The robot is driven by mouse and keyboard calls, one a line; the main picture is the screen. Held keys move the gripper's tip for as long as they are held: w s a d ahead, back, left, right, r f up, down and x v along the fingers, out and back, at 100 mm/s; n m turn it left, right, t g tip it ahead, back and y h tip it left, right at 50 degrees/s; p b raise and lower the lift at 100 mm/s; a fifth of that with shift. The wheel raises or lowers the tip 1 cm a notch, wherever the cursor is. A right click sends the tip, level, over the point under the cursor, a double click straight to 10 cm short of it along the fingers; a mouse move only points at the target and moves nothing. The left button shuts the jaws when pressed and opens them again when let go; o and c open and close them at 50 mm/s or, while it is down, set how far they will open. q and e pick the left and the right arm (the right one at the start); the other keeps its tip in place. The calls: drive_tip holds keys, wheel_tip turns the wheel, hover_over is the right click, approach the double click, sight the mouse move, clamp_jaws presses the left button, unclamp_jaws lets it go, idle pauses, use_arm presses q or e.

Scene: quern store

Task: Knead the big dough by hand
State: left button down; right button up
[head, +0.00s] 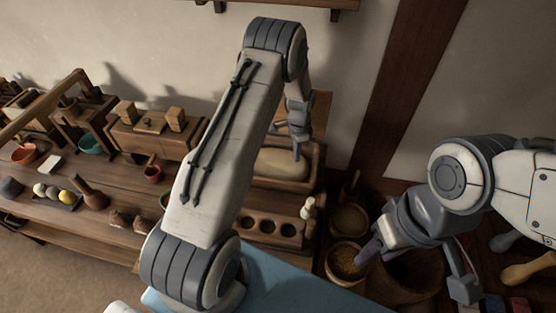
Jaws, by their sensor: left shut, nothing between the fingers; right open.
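The big dough (276,164) is a pale, smooth oval lump. It lies in a wooden trough (262,184) beyond the middle of the table. My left gripper (297,153) is shut and empty, pointing down at the right part of the dough. Its tips are at or just above the dough; I cannot tell if they touch. My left arm hides part of the trough's left side. My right gripper (367,254) is open, low at the right, over or beside a bowl of yellowish grain (345,262).
A wooden block with round holes (268,229) stands in front of the trough. Another bowl (348,219) and a large dark tub (412,275) are at the right.

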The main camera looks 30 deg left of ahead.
use_arm(q)
drive_tip(key=shift+r, duration=0.1)
drive_tip(key=shift+r+p, duration=2.1)
drive_tip(key=shift+r, duration=0.85)
